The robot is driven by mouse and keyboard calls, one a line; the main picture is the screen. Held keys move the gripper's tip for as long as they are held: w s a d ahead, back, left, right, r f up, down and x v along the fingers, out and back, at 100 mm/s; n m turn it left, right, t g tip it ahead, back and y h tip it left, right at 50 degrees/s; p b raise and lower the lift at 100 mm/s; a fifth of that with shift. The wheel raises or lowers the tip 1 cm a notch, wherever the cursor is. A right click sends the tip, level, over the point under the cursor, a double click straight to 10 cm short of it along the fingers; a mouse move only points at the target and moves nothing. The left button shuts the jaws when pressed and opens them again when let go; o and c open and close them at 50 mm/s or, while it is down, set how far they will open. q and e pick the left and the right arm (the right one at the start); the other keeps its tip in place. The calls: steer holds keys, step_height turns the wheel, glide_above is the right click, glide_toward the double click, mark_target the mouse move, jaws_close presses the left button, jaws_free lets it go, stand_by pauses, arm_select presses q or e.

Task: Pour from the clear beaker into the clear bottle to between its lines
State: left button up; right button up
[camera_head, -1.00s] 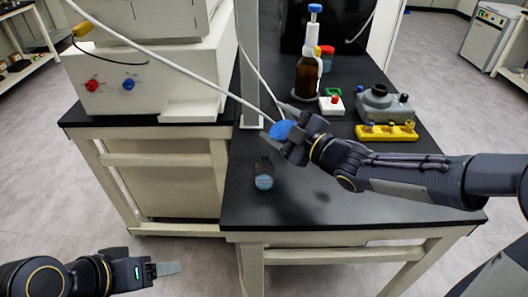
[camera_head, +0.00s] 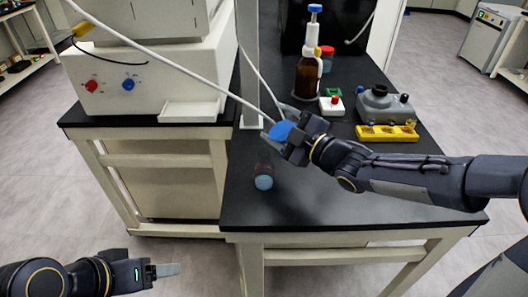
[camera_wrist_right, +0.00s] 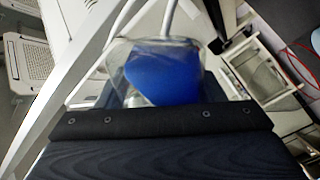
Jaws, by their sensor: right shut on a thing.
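The clear beaker holds blue liquid (camera_head: 280,131) and is gripped by my right gripper (camera_head: 287,133) above the black bench. In the right wrist view the beaker (camera_wrist_right: 115,72) shows transparent walls, and its blue liquid (camera_wrist_right: 162,75) lies slanted, so the beaker looks tilted. The clear bottle (camera_head: 264,176) stands on the bench below and slightly left of the beaker, apart from it. The bottle has light blue content low inside; its lines are too small to make out. My left gripper (camera_head: 165,270) is at the lower left, away from the bench; its finger gap is unclear.
A brown dispenser bottle (camera_head: 309,75), a small device with a red knob (camera_head: 332,104), a grey device (camera_head: 383,102) and a yellow rack (camera_head: 387,132) stand behind my right arm. A white machine (camera_head: 150,70) stands at left. The bench front is clear around the bottle.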

steer(key=shift+f+n+b, duration=0.3)
steer(key=shift+n+b, duration=0.4)
steer(key=shift+n, duration=0.5)
stand_by(2.1)
steer(key=shift+r+n, duration=0.45)
steer(key=shift+n, duration=0.35)
stand_by(2.3)
steer(key=shift+s+a+r+n, duration=0.1)
steer(key=shift+r+n, duration=0.05)
steer(key=shift+n, duration=0.15)
stand_by(0.9)
